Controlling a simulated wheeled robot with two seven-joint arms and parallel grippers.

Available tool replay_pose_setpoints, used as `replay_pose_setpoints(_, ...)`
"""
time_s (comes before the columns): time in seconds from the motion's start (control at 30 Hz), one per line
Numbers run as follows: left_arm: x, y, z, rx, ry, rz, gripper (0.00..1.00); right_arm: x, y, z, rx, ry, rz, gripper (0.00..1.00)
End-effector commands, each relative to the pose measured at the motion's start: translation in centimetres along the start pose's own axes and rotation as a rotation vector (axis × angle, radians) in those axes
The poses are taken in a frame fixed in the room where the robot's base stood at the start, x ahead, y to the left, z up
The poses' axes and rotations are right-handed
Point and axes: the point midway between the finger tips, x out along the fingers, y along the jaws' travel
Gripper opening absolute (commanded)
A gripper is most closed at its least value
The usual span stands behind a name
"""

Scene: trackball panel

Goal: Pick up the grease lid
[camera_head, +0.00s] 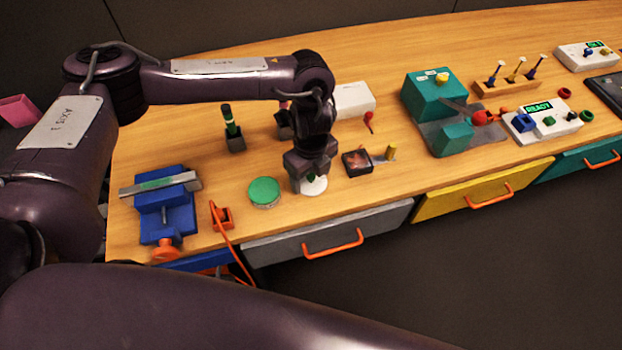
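A flat white round piece with a small green top, which looks like the grease lid (316,187), lies on the bench near its front edge. My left gripper (309,177) points down directly over it and hides much of it. The fingertips are at or close to the green top; I cannot tell whether they touch or are closed on it. Left of it sits a round tin with a green top face (264,191), possibly the grease tin. My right gripper is not in view.
A blue vise (166,215) and a small orange holder (222,217) stand to the left. A grey drawer (325,238) is below.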

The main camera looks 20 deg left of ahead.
Motion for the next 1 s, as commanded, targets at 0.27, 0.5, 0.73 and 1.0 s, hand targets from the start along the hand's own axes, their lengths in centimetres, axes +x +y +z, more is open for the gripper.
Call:
replay_pose_setpoints(0.27,0.0,0.0,0.0,0.000,0.000,0.000,0.45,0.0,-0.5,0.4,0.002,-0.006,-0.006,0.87)
replay_pose_setpoints(0.5,-0.6,-0.1,0.0,0.000,0.000,-0.001,0.45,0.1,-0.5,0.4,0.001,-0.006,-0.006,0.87)
replay_pose_setpoints(0.73,-4.0,-0.1,0.1,0.001,-0.002,-0.005,0.45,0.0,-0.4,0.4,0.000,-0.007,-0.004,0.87)
replay_pose_setpoints(1.0,-12.0,-0.2,0.1,0.002,-0.006,-0.007,0.45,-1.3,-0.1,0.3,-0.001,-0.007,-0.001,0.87)
